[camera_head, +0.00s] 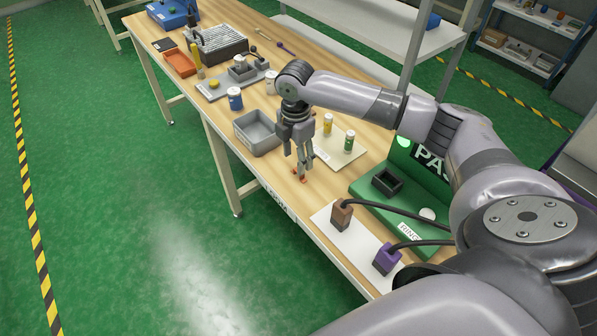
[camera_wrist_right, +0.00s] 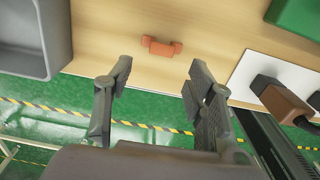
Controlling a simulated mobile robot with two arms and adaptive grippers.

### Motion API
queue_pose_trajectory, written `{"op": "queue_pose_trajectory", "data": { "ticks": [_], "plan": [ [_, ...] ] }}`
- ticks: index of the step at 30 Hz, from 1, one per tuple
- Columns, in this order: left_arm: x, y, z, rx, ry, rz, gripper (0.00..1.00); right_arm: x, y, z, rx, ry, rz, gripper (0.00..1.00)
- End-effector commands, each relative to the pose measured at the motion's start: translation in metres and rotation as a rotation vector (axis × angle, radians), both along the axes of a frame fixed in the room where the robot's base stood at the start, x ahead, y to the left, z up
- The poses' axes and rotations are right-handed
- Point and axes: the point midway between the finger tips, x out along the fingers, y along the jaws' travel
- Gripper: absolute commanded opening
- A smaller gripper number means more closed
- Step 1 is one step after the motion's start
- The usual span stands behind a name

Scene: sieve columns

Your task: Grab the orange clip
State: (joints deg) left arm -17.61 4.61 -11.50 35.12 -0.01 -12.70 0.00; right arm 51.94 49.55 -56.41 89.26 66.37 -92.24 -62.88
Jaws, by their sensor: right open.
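The orange clip (camera_wrist_right: 161,47) lies on the wooden table in the right wrist view. It is ahead of and between the two spread fingers, apart from both. In the head view a small orange piece of the clip (camera_head: 302,179) shows at the fingertips, mostly hidden by them. My right gripper (camera_head: 301,174) is open and empty, pointing down close above the table near its front edge. It also shows in the right wrist view (camera_wrist_right: 158,80). My left gripper is not in view.
A grey bin (camera_head: 257,133) stands left of the right gripper. A green fixture (camera_head: 405,205) and a white sheet with a brown plug (camera_head: 341,214) and a purple plug (camera_head: 386,258) are to the right. A board with small bottles (camera_head: 340,150) is behind.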

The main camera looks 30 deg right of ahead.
Motion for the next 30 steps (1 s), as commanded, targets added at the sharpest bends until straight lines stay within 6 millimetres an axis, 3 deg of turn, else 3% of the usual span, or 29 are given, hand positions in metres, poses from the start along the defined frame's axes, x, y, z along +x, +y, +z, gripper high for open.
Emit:
{"op": "queue_pose_trajectory", "data": {
  "ticks": [6,15,23,30],
  "plan": [
    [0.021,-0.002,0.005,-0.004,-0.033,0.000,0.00,-0.001,-0.001,-0.015,0.000,0.004,0.000,0.50],
    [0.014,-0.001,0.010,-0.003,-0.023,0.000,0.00,0.000,-0.002,-0.055,0.000,0.001,0.000,0.50],
    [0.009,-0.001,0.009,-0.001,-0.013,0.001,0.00,0.000,-0.002,-0.058,-0.001,0.000,0.001,0.50],
    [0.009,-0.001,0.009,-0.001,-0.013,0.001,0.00,0.000,-0.002,-0.058,-0.001,0.000,0.000,0.34]
  ]
}}
